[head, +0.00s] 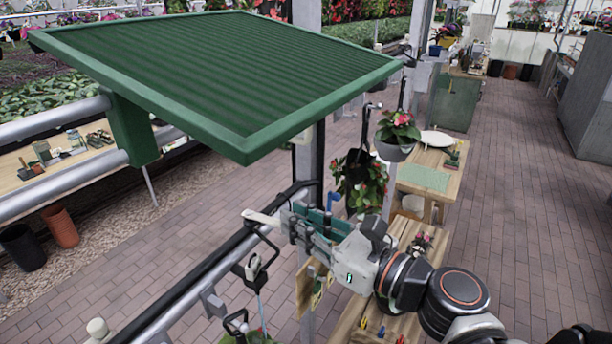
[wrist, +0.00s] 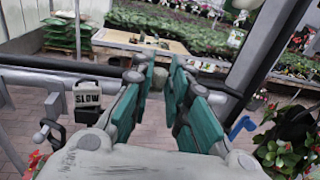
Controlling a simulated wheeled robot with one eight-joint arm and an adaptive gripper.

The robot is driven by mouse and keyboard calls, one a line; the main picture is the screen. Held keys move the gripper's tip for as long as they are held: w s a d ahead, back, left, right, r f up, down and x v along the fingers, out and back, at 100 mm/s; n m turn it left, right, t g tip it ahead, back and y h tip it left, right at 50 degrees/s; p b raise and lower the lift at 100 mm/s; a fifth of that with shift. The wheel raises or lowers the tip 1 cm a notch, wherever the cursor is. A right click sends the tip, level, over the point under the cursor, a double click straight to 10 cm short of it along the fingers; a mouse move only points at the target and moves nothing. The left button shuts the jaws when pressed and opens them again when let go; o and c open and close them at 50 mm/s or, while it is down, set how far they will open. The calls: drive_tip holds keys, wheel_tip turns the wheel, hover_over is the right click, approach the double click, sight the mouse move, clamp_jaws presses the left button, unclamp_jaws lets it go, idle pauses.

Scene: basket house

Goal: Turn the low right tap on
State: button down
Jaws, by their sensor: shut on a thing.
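My gripper (head: 290,222) is at the dark rail beside the upright post, below the green panel. Its teal fingers are closed in, with a narrow gap between them in the wrist view (wrist: 160,82). A pale lever (head: 260,217) sticks out to the left past the fingertips; I take it for the tap handle, held between the fingers. The tap's body is hidden behind the fingers. A blue handle (head: 335,198) stands just right of the fingers, apart from them; it also shows in the wrist view (wrist: 242,126).
A large green panel (head: 215,75) overhangs the rail (head: 215,265). A grey post (head: 306,150) and a hanging flower pot (head: 397,140) stand close by. A small "SLOW" sign (wrist: 88,88) hangs left of my fingers. Open brick floor (head: 500,220) lies to the right.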

drive_tip(key=shift+s+a+r, duration=0.1)
drive_tip(key=shift+s+a, duration=0.55)
drive_tip(key=shift+s, duration=0.15)
drive_tip(key=c, duration=1.6)
unclamp_jaws()
drive_tip(key=shift+a, duration=0.2)
drive_tip(key=shift+c, duration=0.2)
drive_tip(key=shift+o, duration=0.5)
drive_tip(key=shift+s+a, duration=0.15)
drive_tip(key=shift+a, duration=0.35)
drive_tip(key=shift+d+f, duration=0.15)
drive_tip(key=shift+f, duration=0.05)
